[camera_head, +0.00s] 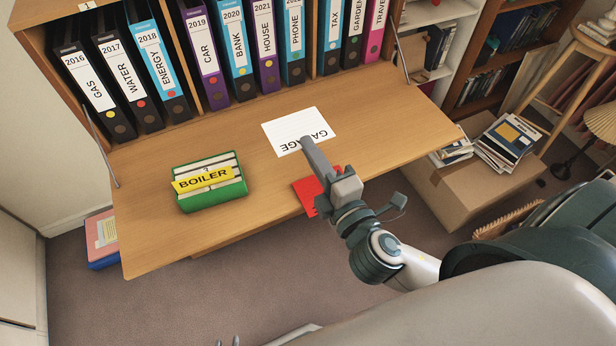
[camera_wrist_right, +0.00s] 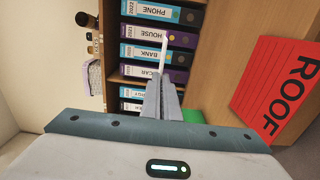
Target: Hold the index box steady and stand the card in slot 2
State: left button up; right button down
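The green index box (camera_head: 215,200) stands on the left of the desk leaf, with pale dividers and an upright yellow BOILER card (camera_head: 203,180) at its front. A bit of its green shows behind my gripper in the right wrist view (camera_wrist_right: 193,116). My right gripper (camera_head: 308,146) is shut on the white GARAGE card (camera_head: 290,128), to the right of the box. The card shows edge-on between the fingers in the right wrist view (camera_wrist_right: 164,48). Two small tips of my left gripper (camera_head: 227,342) show apart at the bottom edge, away from the box.
A red ROOF card (camera_head: 305,192) lies at the leaf's front edge, partly hidden by my right gripper; it is clear in the right wrist view (camera_wrist_right: 285,85). Labelled binders (camera_head: 205,55) line the shelf behind. The leaf between box and white card is bare.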

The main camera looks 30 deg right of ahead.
pick_arm(q)
jog(key=o, duration=0.5)
jog(key=shift+s+a+f, duration=0.2)
jog(key=shift+s+a, duration=0.15)
jog(key=shift+a, duration=0.2)
jog(key=o, duration=0.5)
jog(key=shift+f, duration=0.1)
jog(key=o, duration=0.4)
jog(key=shift+w+f+b, duration=0.1)
jog(key=shift+w+b, duration=0.05)
jog(key=shift+b, duration=0.3)
pick_arm(e)
notch_tip(320, 180, down, 6)
jog(key=b, duration=0.5)
jog(key=shift+f, duration=0.15)
notch_tip(320, 180, down, 3)
jog(key=b, duration=0.3)
jog(key=shift+f, duration=0.1)
pick_arm(q)
jog(key=shift+s+a+r+n+g+y+b, duration=0.1)
jog(key=shift+s+a+r+g+y, duration=0.35)
jog(key=shift+a+g, duration=0.4)
jog(key=shift+s+a+r+n+g+y+b, duration=0.15)
jog(key=shift+s+a+r+g, duration=0.15)
jog(key=shift+s+a+g, duration=0.45)
jog(key=shift+s+a+r+n+g+y+b, duration=0.1)
jog(key=shift+s+a+r+g+y, duration=0.25)
jog(key=shift+a+g, duration=0.55)
jog(key=shift+o, duration=0.2)
jog(key=shift+a, duration=0.1)
